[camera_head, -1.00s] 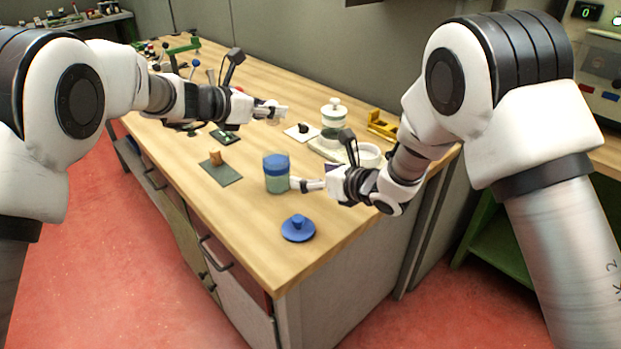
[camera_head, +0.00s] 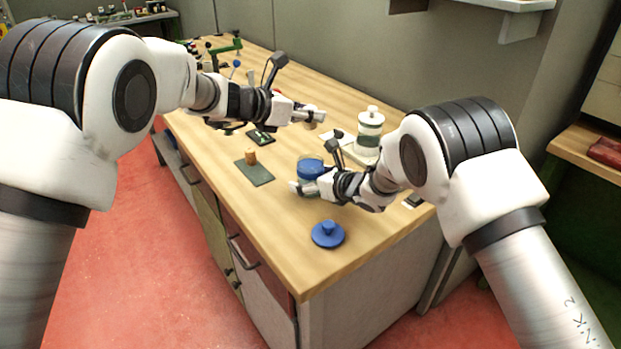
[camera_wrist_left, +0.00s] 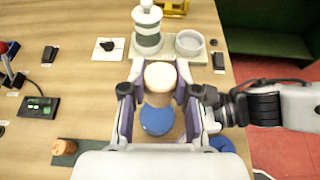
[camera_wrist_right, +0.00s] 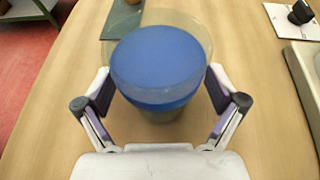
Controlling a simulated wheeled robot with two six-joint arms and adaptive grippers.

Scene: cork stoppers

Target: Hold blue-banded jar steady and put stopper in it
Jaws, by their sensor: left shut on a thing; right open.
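The blue-banded jar (camera_head: 310,168) stands upright on the wooden table, partly hidden by my right gripper in the head view. My right gripper (camera_head: 300,187) is open at the jar's side. In the right wrist view the jar (camera_wrist_right: 158,60) sits between its spread fingers (camera_wrist_right: 160,95); contact is not clear. My left gripper (camera_head: 316,116) is shut on a pale cork stopper (camera_wrist_left: 160,76) and holds it above the table. In the left wrist view the jar's blue part (camera_wrist_left: 157,119) shows just below the stopper, which is outside the jar.
A blue knobbed lid (camera_head: 328,236) lies near the table's front corner. A smaller cork (camera_head: 250,156) stands on a dark green mat (camera_head: 256,175). A white-lidded jar (camera_head: 370,132) and a pale bowl (camera_wrist_left: 190,43) stand behind. Table between mat and blue lid is clear.

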